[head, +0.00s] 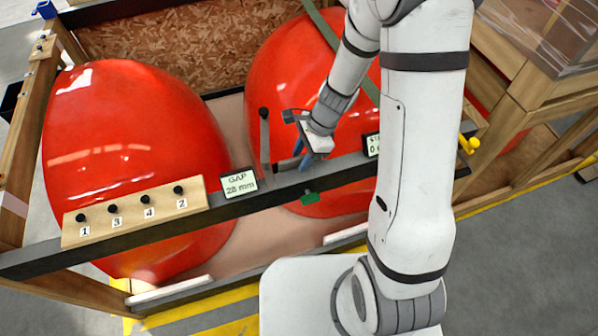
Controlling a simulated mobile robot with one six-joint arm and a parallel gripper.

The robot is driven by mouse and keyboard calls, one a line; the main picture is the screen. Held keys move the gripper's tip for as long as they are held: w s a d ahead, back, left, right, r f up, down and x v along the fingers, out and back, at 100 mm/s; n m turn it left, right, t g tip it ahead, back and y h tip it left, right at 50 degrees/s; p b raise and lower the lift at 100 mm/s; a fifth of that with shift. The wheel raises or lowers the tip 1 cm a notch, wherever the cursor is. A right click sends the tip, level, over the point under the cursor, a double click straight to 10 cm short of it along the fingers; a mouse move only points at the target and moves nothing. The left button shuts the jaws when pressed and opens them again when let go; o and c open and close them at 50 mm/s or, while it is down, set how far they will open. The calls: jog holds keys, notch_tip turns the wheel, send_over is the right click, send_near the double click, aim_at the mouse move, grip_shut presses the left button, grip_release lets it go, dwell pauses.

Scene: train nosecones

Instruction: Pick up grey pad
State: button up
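I cannot clearly make out a grey pad. A small grey piece (286,165) lies at the rail just left of the fingers, but I cannot tell whether it is the pad.
A gap display (239,183) reading 28 mm stands on the dark rail (120,231). A wooden board (135,210) with several numbered black knobs is left of it. A black-knobbed post (264,135) rises near my gripper. A green piece (310,197) hangs at the rail's front.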

jog(key=shift+f, duration=0.1)
jog(key=shift+c, duration=0.4)
grip_shut()
